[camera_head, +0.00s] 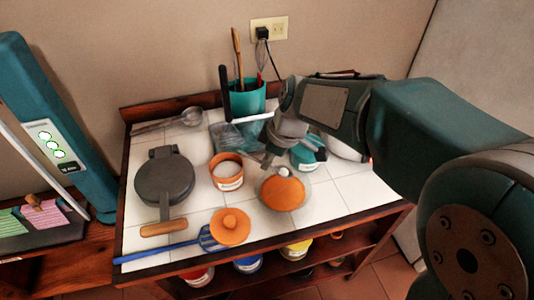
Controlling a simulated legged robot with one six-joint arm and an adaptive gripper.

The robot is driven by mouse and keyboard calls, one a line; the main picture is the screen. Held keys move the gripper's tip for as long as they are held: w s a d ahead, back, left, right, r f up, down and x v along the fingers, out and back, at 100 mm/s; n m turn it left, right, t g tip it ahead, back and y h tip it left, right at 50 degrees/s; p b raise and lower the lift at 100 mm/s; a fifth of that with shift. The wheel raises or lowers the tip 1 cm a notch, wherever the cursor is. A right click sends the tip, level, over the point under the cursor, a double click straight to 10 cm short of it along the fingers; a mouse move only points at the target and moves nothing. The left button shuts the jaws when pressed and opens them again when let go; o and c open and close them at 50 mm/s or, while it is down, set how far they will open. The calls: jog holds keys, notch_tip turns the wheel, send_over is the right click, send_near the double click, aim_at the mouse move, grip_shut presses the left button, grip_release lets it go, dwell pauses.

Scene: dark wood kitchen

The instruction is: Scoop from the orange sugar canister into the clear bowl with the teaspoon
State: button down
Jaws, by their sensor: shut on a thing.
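The orange sugar canister (227,182) stands open on the white tiled top, with white sugar inside and a pale label in front. To its right is a round dish with a clear rim (283,208), which looks like the clear bowl. An orange disc fills its middle, and a small pale rounded shape shows at the disc's far edge. My gripper (268,152) is above and behind these two, reaching in from the right. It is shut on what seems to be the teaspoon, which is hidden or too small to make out.
An orange lid (230,226) and a blue spatula (160,251) lie at the front edge. A dark round pan (164,180) is at left. A teal utensil crock (246,100) and a teal canister (305,158) stand behind. A metal ladle (191,117) lies back left.

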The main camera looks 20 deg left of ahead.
aim_at(280, 170)
jog(key=d+y, duration=0.1)
jog(key=y, duration=0.1)
jog(key=d+y, duration=0.1)
jog(key=y, duration=0.1)
jog(key=shift+w+f, duration=0.1)
jog(key=shift+f, duration=0.25)
jog(key=shift+d+r+y, duration=0.15)
jog(key=shift+d+y, duration=0.1)
jog(key=shift+y, duration=0.5)
jog(key=shift+d+r+y, duration=0.1)
jog(key=shift+d+y, duration=0.15)
jog(key=shift+y, duration=0.5)
jog(key=shift+a, duration=0.1)
jog(key=h, duration=0.1)
jog(key=a+h, duration=0.1)
jog(key=h, duration=0.1)
jog(key=shift+a+f, duration=0.15)
jog(key=shift+f, duration=0.05)
jog(key=h, duration=0.1)
jog(key=a+h, duration=0.1)
jog(key=shift+r+h, duration=0.1)
jog(key=shift+h, duration=0.3)
jog(key=shift+a+r+h, duration=0.2)
jog(key=shift+r+h, duration=0.1)
jog(key=shift+h, duration=0.4)
jog(key=shift+a+r+h, duration=0.15)
jog(key=shift+r+h, duration=0.15)
jog(key=shift+h, duration=0.4)
